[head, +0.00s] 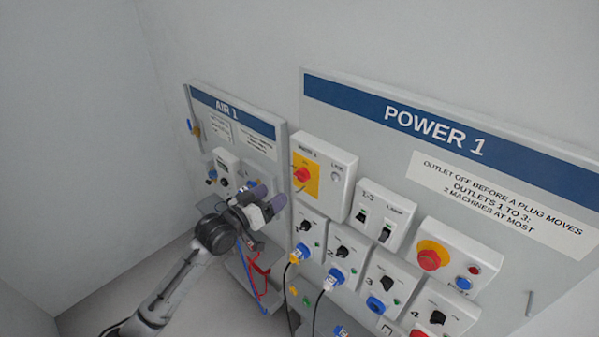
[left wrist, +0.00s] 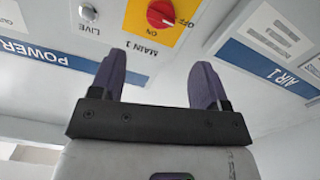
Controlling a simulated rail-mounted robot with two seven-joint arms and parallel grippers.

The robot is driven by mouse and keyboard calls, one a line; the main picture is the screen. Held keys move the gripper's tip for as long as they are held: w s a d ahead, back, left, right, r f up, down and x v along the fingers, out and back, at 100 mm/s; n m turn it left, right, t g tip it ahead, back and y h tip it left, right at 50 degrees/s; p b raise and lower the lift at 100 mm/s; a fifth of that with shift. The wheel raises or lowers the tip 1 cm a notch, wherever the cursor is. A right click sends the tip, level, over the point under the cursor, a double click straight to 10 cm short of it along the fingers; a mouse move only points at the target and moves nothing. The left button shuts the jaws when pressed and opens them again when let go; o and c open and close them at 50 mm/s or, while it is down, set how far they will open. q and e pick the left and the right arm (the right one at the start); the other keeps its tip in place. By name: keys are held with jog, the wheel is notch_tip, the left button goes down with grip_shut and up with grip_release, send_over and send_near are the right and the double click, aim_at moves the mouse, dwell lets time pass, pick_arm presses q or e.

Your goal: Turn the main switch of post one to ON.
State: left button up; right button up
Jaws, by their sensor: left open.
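The main switch (head: 302,175) is a red rotary knob on a yellow plate, in a white box labelled MAIN 1 at the upper left of the POWER 1 panel (head: 395,105). In the left wrist view the red knob (left wrist: 161,14) shows at the top, with ON and OFF marks beside it. My left gripper (head: 268,199) is open and empty, below and left of the switch box in the head view and apart from it. In the left wrist view its two purple fingers (left wrist: 155,85) point toward the panel, below the knob. My right gripper is not in view.
The AIR 1 panel (head: 235,118) with its valves stands left, behind my left arm. Below the switch are outlet boxes with plugged cables (head: 297,254). A red emergency button (head: 432,256) and breakers (head: 374,222) sit to the right. A grey peg (head: 529,303) sticks out at far right.

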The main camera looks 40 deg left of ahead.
aim_at(298, 177)
pick_arm(q)
jog(key=w, duration=0.3)
jog(key=w+p, duration=0.1)
jog(key=w, duration=0.5)
jog(key=shift+d+p, duration=0.3)
jog(key=shift+p, duration=0.05)
jog(key=shift+w+d, duration=0.1)
jog(key=shift+w, duration=1.05)
jog(key=c, duration=0.9)
